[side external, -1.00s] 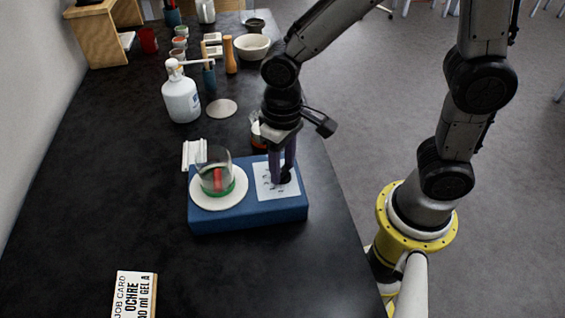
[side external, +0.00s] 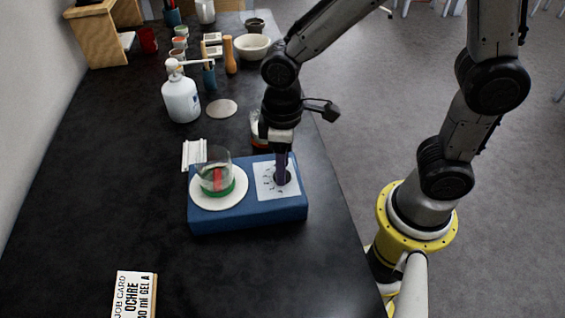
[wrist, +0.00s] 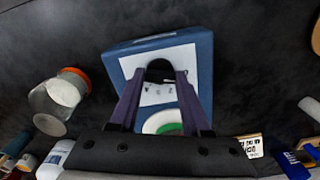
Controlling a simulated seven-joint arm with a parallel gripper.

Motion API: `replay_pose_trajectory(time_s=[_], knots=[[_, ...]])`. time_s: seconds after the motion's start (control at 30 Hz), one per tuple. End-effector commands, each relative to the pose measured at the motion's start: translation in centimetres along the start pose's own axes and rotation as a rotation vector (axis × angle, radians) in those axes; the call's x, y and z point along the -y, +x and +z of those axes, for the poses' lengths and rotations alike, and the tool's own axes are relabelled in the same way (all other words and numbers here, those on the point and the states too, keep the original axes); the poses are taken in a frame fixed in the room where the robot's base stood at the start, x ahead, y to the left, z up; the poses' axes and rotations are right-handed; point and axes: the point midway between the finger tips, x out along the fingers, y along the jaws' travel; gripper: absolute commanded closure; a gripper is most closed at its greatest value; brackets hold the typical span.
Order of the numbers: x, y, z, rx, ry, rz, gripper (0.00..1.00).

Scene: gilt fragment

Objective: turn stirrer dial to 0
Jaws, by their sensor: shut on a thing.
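The blue stirrer (side external: 246,209) stands on the black table, with a white dial label (side external: 265,183) on its right part. My gripper (side external: 282,179) points down onto the label and is shut on the dark dial knob (wrist: 159,69), which shows between the fingertips in the wrist view. The knob is mostly hidden by the fingers in the side view. The label's marks are too small to read. A glass beaker (side external: 215,166) with a red bar inside and green at its bottom stands on the stirrer's round white plate (side external: 207,203).
A jar with an orange part (wrist: 75,75) stands just behind the stirrer. A job card (side external: 134,294) lies at the front.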

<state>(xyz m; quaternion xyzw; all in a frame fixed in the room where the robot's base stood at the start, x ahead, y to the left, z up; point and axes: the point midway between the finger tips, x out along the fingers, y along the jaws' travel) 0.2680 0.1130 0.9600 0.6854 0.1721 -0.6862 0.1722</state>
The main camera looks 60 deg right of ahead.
Motion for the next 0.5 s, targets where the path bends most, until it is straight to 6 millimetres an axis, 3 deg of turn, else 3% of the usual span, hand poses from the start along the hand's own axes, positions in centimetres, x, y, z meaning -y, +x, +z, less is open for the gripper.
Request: replay_pose_trajectory(time_s=[0.5], knots=[[-0.01, -0.18, -0.1, -0.004, -0.05, 0.001, 1.0]])
